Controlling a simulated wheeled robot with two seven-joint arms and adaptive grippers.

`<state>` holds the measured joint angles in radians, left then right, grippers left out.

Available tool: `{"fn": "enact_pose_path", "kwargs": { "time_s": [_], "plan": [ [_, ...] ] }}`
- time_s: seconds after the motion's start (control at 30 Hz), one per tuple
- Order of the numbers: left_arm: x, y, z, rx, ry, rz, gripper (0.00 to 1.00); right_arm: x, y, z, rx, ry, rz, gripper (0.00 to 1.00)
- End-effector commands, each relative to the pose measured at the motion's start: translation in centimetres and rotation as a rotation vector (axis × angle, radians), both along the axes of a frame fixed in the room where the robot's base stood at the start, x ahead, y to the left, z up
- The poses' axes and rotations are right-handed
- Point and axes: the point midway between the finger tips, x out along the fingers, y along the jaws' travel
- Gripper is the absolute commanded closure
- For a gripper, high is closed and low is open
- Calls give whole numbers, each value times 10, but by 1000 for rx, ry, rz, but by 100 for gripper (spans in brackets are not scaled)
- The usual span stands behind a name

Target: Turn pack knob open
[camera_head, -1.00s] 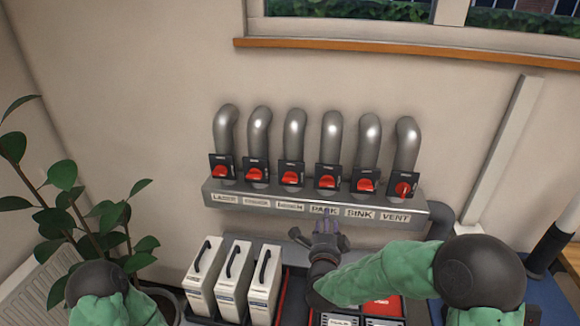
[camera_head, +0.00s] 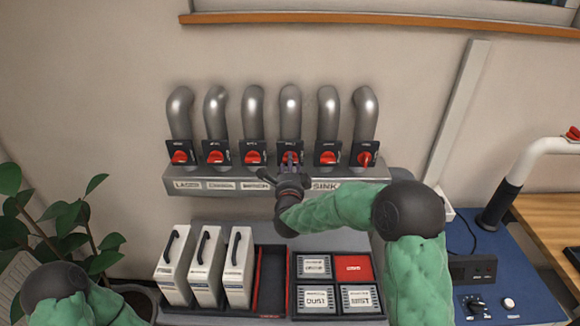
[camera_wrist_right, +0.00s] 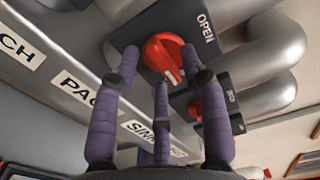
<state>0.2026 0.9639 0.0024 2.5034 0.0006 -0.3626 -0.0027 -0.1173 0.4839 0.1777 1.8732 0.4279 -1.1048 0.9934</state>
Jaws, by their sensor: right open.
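The pack knob (camera_head: 291,157) is a red knob on a black plate, on the fourth pipe from the left. In the right wrist view the knob (camera_wrist_right: 163,52) fills the upper middle, with the word OPEN to its right and a PACK label below left. My right gripper (camera_head: 289,166) is at this knob in the head view, hiding part of it and the PACK label. In the wrist view the purple fingers of my right gripper (camera_wrist_right: 161,72) are spread, with tips on both sides of the knob. I cannot tell whether they touch it. My left gripper is out of view.
The neighbouring sink knob (camera_head: 327,158) is close on the right; the vent knob (camera_head: 366,158) stands more upright. The grey ledge (camera_head: 215,187) runs below the knobs. A plant (camera_head: 65,225) stands left.

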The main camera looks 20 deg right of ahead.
Motion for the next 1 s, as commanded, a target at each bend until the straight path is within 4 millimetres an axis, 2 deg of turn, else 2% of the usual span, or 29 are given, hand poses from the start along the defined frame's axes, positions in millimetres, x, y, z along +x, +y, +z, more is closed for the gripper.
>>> {"fn": "enact_pose_path", "kwargs": {
  "time_s": [0.27, 0.3, 0.43, 0.47, 0.77, 1.0],
  "plan": [
    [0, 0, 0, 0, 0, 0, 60, 2, -1, 1, 0, -1, 0, 56],
    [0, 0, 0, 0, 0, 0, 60, 2, -1, 0, 0, -1, 0, 59],
    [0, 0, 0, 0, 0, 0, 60, 2, 0, 0, 0, -1, 0, 96],
    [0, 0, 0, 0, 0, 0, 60, 2, 0, 0, 0, 0, 0, 100],
    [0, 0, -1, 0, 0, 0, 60, 2, 0, 0, -11, 3, 1, 100],
    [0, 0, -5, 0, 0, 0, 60, 2, -1, -1, -96, 29, 1, 100]
  ]
}}
